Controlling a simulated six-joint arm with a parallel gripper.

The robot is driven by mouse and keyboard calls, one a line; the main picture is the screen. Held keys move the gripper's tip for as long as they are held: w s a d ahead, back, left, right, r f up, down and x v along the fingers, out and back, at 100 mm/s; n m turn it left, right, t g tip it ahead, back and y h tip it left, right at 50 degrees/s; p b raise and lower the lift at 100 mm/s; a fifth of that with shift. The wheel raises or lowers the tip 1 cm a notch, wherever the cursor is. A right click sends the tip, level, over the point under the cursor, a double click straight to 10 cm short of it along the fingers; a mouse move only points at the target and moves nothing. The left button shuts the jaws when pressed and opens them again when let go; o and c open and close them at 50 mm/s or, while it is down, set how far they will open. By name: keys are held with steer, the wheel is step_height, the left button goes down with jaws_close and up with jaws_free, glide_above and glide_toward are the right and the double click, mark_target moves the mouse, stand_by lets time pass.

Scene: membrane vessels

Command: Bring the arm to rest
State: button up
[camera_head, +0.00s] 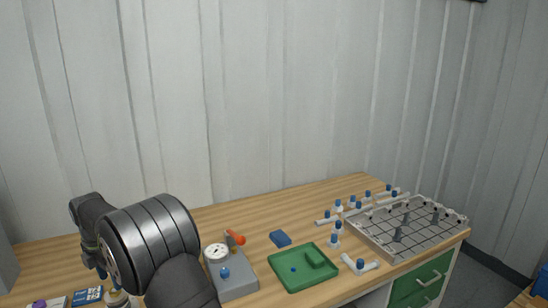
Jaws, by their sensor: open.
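My dark arm rises from the bottom edge at the left of the head view, with a large ribbed grey joint in front. My gripper (103,274) points down at the left end of the wooden bench (270,215), partly hidden behind that joint. It is open, and I see nothing held in it. Its fingertips are hard to make out. A small pale vessel-like item (117,299) shows just below it; I cannot tell whether they touch.
A grey device (234,286) with a gauge and orange-red handle stands right of my arm. Beyond are a green tray (282,282), a blue block (280,239), several white blue-capped vessels (335,236) and a grey gridded rack (375,236). Blue-white cards (88,296) lie at left.

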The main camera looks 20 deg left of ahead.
steer(key=m, duration=1)
stand_by(0.4)
steer(key=shift+o, duration=0.2)
steer(key=o, duration=1)
steer(key=shift+s+d+f+m+y, duration=0.2)
steer(key=shift+s+f+m+y, duration=0.15)
steer(key=shift+m+y, duration=0.3)
steer(key=s+d+r+m+t+y, duration=0.1)
steer(key=s+d+m+t+y, duration=0.2)
steer(key=d+m+y, duration=0.35)
steer(key=s+d+r+m+t+y, duration=0.2)
steer(key=s+d+m+y, duration=0.15)
steer(key=d, duration=0.65)
steer(key=x, duration=1)
steer(key=shift+a+r+y, duration=0.2)
steer(key=shift+a+y, duration=0.05)
steer(key=shift+y, duration=0.2)
